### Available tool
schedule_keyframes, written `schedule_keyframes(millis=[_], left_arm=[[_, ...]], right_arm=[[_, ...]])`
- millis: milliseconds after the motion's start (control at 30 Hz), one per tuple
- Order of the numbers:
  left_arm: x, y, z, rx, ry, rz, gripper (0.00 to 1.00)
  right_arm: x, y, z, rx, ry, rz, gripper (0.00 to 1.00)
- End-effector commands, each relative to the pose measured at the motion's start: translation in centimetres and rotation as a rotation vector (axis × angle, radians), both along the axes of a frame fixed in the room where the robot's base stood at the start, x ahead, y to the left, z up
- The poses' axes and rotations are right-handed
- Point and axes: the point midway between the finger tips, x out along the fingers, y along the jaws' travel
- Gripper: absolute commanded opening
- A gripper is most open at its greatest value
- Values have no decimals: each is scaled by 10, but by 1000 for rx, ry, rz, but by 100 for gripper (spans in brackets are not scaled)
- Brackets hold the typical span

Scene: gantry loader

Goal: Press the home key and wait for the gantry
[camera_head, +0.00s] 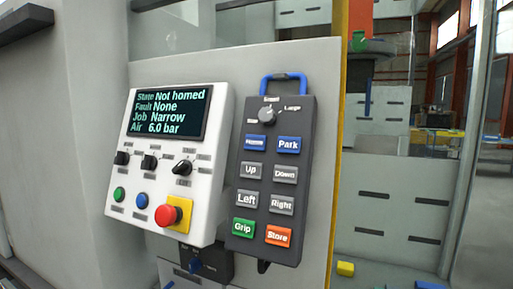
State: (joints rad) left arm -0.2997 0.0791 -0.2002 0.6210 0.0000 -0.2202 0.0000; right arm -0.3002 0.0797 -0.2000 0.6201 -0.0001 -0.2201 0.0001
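The dark grey hand pendant (266,185) hangs on the machine's panel, with a blue loop handle at its top. Its blue home key (255,143) sits at the upper left of the key block, its label blurred. The blue Park key (288,145) is beside it. Below are grey Up, Down, Left and Right keys, a green Grip key and an orange Store key. The white control box (150,210) has a screen (168,112) that reads State Not homed, Fault None, Job Narrow, Air 6.0 bar. Neither of my grippers is in view.
A red emergency stop (167,214) on a yellow plate juts from the box. A yellow post edge (335,220) runs right of the pendant. Behind it are a green-topped hanging part (359,42) and a yellow block (345,268). The space before the pendant looks clear.

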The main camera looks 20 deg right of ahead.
Motion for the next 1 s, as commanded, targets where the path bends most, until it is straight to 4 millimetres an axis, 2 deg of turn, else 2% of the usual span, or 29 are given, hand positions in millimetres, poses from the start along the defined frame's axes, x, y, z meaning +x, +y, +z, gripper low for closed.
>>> schedule_keyframes(millis=[467, 500, 667, 700, 1000], left_arm=[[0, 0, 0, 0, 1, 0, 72], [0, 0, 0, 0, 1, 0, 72], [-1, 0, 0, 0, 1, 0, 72], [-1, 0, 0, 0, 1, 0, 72], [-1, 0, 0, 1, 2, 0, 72]], right_arm=[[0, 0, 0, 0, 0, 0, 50], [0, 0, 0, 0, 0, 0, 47], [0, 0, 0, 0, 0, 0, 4], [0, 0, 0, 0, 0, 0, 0], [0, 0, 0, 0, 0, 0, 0]])
